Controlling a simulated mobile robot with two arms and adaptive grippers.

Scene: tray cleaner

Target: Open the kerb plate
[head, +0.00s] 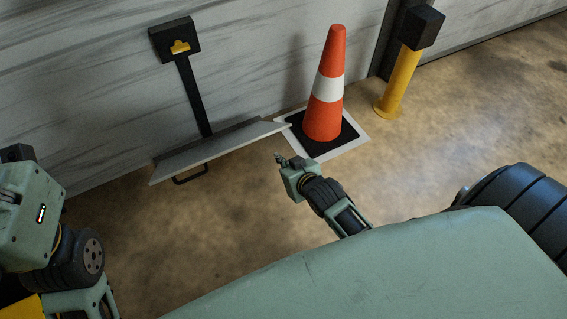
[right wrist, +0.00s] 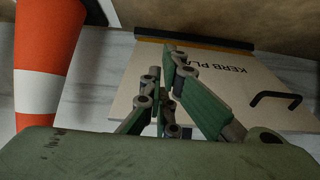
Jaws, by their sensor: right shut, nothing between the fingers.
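The kerb plate (head: 228,146) is a pale flat panel low by the wall in the head view, with a black handle (head: 190,175) on its near side towards the left end. In the right wrist view the plate (right wrist: 225,88) shows partly covered lettering, the handle (right wrist: 275,98), and a dark and yellow edge strip. Its exact tilt is hard to tell. My right gripper (head: 280,158) is shut and empty, apart from the handle and to its right in the head view. In the wrist view its fingers (right wrist: 173,62) hide part of the plate. My left gripper is out of view.
An orange and white cone (head: 328,90) stands on a black and white mat (head: 352,138) close by the plate's right end. A black box on a strut (head: 176,42) rises behind the plate. A yellow post (head: 400,82) stands farther right. The floor before the plate is clear.

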